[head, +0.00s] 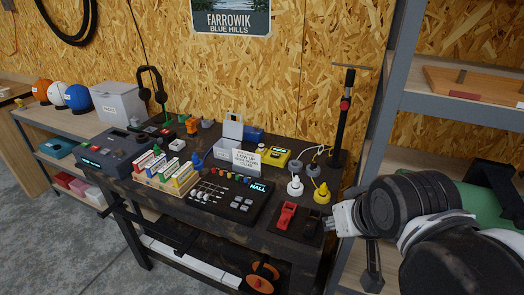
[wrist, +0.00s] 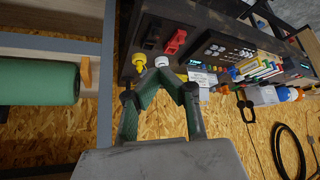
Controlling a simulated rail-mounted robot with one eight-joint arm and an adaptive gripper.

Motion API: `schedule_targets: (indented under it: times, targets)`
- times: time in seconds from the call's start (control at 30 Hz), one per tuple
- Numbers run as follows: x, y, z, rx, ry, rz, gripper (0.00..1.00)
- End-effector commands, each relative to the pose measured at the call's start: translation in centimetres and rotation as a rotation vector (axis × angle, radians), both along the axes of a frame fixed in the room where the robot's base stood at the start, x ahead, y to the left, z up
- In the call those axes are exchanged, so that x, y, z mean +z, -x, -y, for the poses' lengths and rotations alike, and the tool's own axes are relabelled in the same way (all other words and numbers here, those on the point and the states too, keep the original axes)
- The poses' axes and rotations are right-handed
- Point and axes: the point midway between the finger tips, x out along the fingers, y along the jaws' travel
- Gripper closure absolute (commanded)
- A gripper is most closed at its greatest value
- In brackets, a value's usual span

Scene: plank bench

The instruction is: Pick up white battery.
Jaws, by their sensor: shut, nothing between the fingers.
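A white block with a small raised top (head: 232,127) stands at the back of the dark bench, beside a blue block; it looks like the white battery, but I cannot tell for certain. My gripper (head: 330,223) is at the bench's right end, well to the right of that block and apart from it. In the wrist view my gripper (wrist: 162,73) has its fingers drawn together, with nothing held. The white block cannot be made out clearly in the wrist view.
A mixer panel (head: 232,192), a sign (head: 246,161) and a rack of coloured boxes crowd the bench. A shelf upright (head: 378,125) rises at right.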

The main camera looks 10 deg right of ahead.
Motion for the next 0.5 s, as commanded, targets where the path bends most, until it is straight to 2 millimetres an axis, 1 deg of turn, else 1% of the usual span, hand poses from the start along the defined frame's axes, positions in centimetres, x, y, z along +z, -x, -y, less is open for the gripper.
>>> schedule_targets:
  times: [0.17,0.2,0.5]
  targets:
    - [0.00,0.00,0.00,0.000,0.000,0.000,1.00]
    - [0.00,0.00,0.00,0.000,0.000,0.000,0.97]
    - [0.00,0.00,0.00,0.000,0.000,0.000,0.58]
